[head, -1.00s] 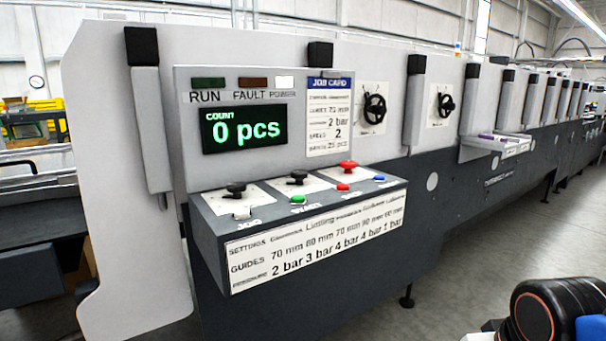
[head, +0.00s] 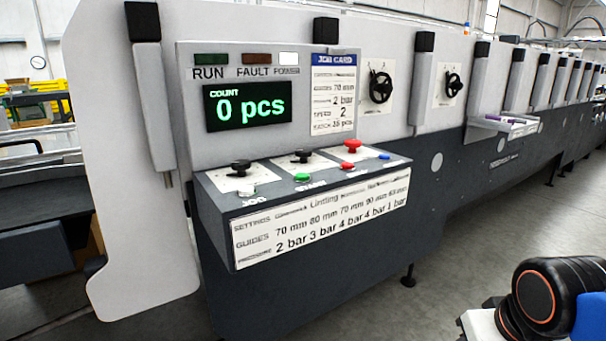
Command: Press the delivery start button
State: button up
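A green button (head: 302,178) sits on the sloped top of the control console (head: 212,204), above a small label too blurred to read fully. I cannot tell whether it is the delivery start button; no label reading "delivery" is legible. Beside it are a white button (head: 247,191) marked JOG, a red button (head: 342,174), a blue button (head: 384,156) and a raised red mushroom button (head: 351,146). My gripper is not in view; only a dark part of my arm with an orange ring shows at bottom right, well apart from the console.
A display (head: 248,107) reads "0 pcs" under RUN, FAULT and POWER lamps; POWER is bright. Black knobs (head: 240,167) stand behind the buttons. Handwheels (head: 380,87) are on the long machine, with a tray (head: 503,124) farther along. Grey floor (head: 480,235) is clear at right.

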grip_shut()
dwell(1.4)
